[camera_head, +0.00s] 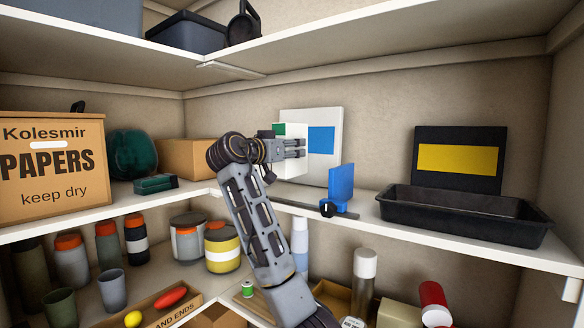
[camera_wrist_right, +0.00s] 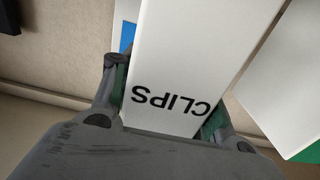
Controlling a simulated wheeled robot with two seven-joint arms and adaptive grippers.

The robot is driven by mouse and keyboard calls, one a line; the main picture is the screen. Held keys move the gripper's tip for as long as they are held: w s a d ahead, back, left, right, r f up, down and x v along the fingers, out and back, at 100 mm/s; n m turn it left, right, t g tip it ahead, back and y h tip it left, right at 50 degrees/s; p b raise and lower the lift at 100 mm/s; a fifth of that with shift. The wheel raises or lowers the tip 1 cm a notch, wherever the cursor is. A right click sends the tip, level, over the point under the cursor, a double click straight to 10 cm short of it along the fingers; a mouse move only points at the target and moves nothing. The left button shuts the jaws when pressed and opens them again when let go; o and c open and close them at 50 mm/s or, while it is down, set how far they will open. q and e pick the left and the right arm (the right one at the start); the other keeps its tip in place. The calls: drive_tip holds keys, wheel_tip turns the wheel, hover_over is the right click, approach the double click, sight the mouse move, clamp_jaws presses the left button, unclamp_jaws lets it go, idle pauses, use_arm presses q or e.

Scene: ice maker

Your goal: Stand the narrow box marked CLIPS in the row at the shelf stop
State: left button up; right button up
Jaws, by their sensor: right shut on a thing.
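The narrow white box marked CLIPS (camera_wrist_right: 190,65) is between the fingers of my right gripper (camera_wrist_right: 160,100) in the right wrist view, its lettering upside down there. In the head view my right gripper (camera_head: 301,148) is at the middle shelf's back, in front of a large white panel with a blue patch (camera_head: 321,140). White surface shows around its fingers, but I cannot tell the held box's outline or whether it touches the shelf. A blue upright stop (camera_head: 341,187) stands right of the gripper on the shelf edge. My left gripper is not in view.
Another white box with a green part (camera_wrist_right: 285,90) is close beside the held box in the wrist view. A black tray (camera_head: 465,228) and black-yellow panel (camera_head: 460,160) are at right. A cardboard box (camera_head: 186,158) is at left. The upper shelf (camera_head: 290,52) hangs above.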

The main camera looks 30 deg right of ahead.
sight(290, 166)
drive_tip(key=shift+f, duration=0.65)
drive_tip(key=shift+f, duration=0.1)
drive_tip(key=shift+f+p, duration=0.5)
drive_tip(key=shift+f, duration=1.5)
drive_tip(key=shift+f, duration=0.15)
drive_tip(key=o, duration=1.1)
drive_tip(key=shift+r, duration=0.2)
